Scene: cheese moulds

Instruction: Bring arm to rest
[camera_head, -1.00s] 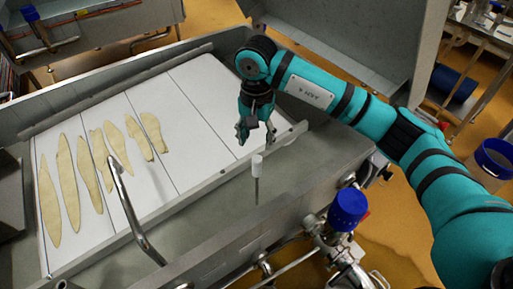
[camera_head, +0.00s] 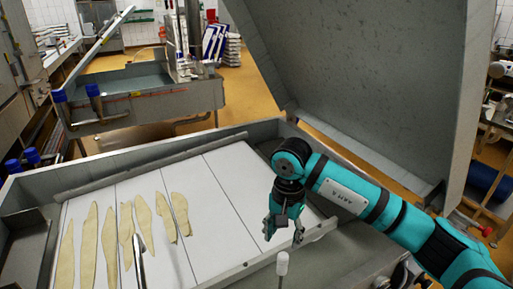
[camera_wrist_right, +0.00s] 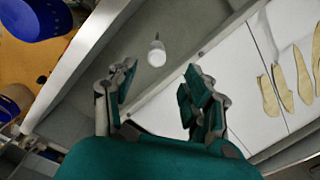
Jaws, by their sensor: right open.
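My right arm comes in from the right in the head view, and its gripper (camera_head: 283,229) hangs over the right end of the white board surface, pointing down. The right wrist view shows its two fingers (camera_wrist_right: 157,95) spread apart with nothing between them. A white-topped peg (camera_head: 282,262) stands just below and in front of the gripper in the head view, apart from it. The peg's white top (camera_wrist_right: 157,54) also shows beyond the fingertips in the wrist view. My left gripper is not in view.
Several pale, long cheese-like strips (camera_head: 109,238) lie on the left of the white boards (camera_head: 215,207) in a metal vat. A large raised metal panel (camera_head: 385,90) stands behind my right arm. A blue-capped part (camera_wrist_right: 35,18) and a metal rim (camera_wrist_right: 80,62) lie left in the wrist view.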

